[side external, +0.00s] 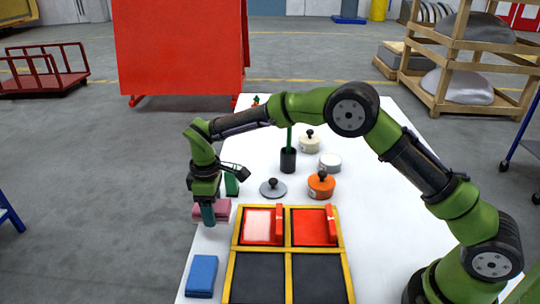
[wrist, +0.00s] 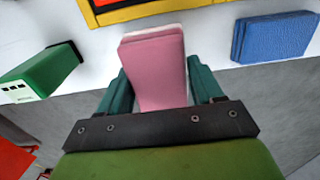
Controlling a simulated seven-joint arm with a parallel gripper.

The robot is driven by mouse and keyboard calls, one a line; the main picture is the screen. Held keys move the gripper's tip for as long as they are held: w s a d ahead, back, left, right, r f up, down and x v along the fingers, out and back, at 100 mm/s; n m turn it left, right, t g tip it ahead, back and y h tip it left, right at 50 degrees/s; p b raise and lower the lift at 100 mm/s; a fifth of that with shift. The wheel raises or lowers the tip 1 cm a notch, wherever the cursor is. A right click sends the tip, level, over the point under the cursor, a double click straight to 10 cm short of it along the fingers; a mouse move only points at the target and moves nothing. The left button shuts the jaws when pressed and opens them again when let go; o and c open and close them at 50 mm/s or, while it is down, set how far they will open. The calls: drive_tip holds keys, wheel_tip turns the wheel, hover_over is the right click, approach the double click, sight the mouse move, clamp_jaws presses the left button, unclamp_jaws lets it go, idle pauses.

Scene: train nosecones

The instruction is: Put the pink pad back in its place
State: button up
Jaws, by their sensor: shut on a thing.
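The pink pad (side external: 224,209) is a thick block with a paler layer along one face. It is between the teal fingers of my gripper (side external: 208,214), near the left edge of the white table. In the wrist view the pink pad (wrist: 155,65) stands out between the two fingers of my gripper (wrist: 160,88), one on each side. My gripper is shut on it. Whether the pad touches the table cannot be told.
A yellow-framed tray (side external: 287,250) is to the right, with red pieces in its back compartments and dark front ones. A blue pad (side external: 202,275) lies in front. A green block (side external: 232,184), a grey lidded disc (side external: 273,188), an orange pot (side external: 321,186) and a dark cup (side external: 288,160) stand behind.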

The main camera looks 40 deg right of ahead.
sight(216, 228)
drive_tip(key=shift+f, duration=2)
drive_tip(key=shift+f, duration=0.1)
drive_tip(key=o, duration=0.9)
drive_tip(key=shift+o, duration=0.2)
